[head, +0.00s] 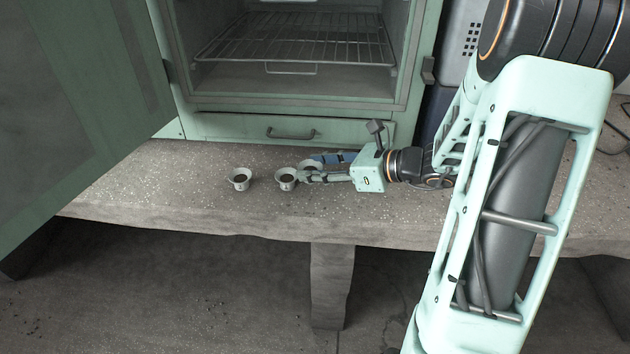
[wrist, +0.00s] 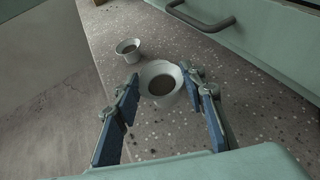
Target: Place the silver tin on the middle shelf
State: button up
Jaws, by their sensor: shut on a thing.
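A small silver tin (head: 287,179) with a flared rim and a dark inside stands upright at my fingertips on the bench. It also shows in the wrist view (wrist: 160,85). My gripper (head: 304,172) reaches in from the right, and its blue-padded fingers (wrist: 163,92) are shut on the tin from both sides. A second, similar tin (head: 240,179) stands apart to the left; the wrist view shows it farther off (wrist: 128,48). A wire shelf (head: 300,38) spans the open green cabinet. The cabinet's top is out of frame, so I cannot tell how many shelves it has.
The cabinet's door (head: 80,110) hangs wide open at the left. Below the opening is a closed drawer with a handle (head: 291,134). The speckled concrete bench (head: 180,190) has free room left of the tins; its front edge is close.

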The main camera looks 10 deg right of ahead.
jog(key=shift+w+f+b, duration=0.15)
jog(key=shift+f+b, duration=0.15)
jog(key=shift+f, duration=0.65)
jog(key=shift+w+f+b, duration=0.1)
jog(key=shift+f+b, duration=0.15)
jog(key=shift+f, duration=0.65)
jog(key=shift+f, duration=0.15)
jog(key=o, duration=1.2)
